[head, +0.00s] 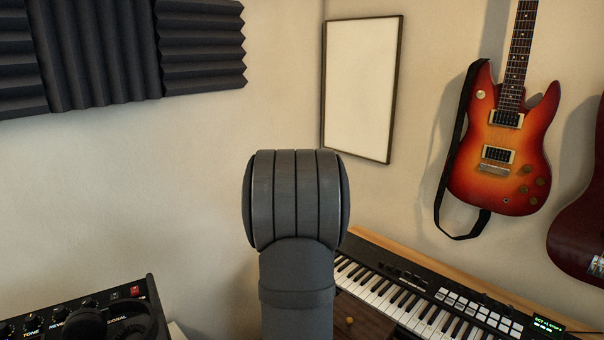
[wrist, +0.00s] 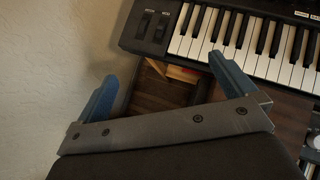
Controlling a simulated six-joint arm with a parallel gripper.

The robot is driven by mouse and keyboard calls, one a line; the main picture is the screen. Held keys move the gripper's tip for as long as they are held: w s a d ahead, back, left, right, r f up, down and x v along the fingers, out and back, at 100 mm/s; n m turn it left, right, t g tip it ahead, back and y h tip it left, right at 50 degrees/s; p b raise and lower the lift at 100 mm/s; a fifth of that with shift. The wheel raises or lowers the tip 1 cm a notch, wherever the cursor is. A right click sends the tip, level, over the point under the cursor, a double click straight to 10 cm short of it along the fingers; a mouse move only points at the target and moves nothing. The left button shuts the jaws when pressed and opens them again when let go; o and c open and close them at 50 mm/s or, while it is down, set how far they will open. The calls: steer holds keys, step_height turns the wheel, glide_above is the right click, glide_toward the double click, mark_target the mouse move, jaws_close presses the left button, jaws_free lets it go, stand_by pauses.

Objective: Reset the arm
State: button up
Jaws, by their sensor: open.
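My gripper (wrist: 162,90) shows in the wrist view with its two blue fingers spread wide apart and nothing between them. The left finger is near the pale wall, and the right fingertip overlaps the front edge of the keyboard (wrist: 250,38) in the picture. I cannot tell whether it touches the keys. In the head view a grey link of my arm stands upright in the middle, and the gripper itself is out of sight there.
The keyboard (head: 440,305) runs along the right wall. A black audio unit with knobs (head: 75,312) is at lower left. A sunburst guitar (head: 503,140) and a framed panel (head: 361,88) hang on the wall. Foam panels (head: 100,50) are at upper left.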

steer(key=x, duration=1)
steer(key=shift+v, duration=2.75)
steer(key=shift+f, duration=0.1)
